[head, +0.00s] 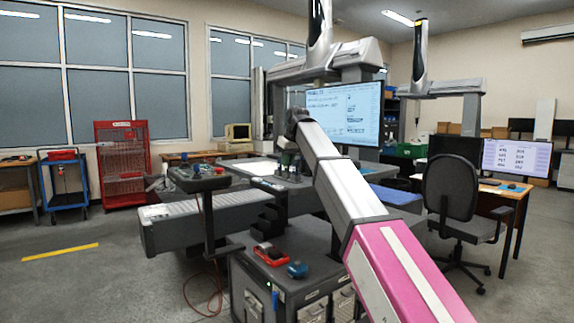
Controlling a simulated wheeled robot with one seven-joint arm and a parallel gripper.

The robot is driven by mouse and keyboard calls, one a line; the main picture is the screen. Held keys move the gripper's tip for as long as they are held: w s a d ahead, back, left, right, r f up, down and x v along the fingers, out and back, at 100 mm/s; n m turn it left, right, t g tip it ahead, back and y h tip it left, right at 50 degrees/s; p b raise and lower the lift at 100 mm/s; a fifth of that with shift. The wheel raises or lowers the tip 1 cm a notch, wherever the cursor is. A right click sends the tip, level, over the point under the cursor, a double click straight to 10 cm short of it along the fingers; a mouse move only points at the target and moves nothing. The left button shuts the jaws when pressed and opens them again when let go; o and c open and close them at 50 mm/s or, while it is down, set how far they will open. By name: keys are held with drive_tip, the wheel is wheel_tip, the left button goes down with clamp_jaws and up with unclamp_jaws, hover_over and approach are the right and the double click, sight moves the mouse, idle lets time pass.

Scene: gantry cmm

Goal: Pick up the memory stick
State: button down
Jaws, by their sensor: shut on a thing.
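My arm reaches from the lower right up to a dark wrist above the machine's table. My gripper (287,146) shows small and dark below that wrist, against a cluttered background. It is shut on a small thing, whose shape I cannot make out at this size. The memory stick cannot be made out separately in the head view; I take it to be the thing in the jaws. I cannot tell whether the jaws touch the surface below.
The measuring machine's gantry (350,55) rises behind my arm. A cabinet (262,296) in front carries a red tape dispenser (270,254) and a blue item (297,270). A monitor (350,113) stands behind. An office chair (450,190) stands right. Floor at left is open.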

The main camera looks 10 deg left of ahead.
drive_tip(key=r, duration=0.4)
drive_tip(key=shift+a+r, duration=0.2)
drive_tip(key=shift+a, duration=0.1)
drive_tip(key=s+a+r, duration=0.1)
drive_tip(key=a+r, duration=0.5)
drive_tip(key=a, duration=0.5)
drive_tip(key=shift+r, duration=0.15)
drive_tip(key=shift+r, duration=0.2)
drive_tip(key=shift+r, duration=1.55)
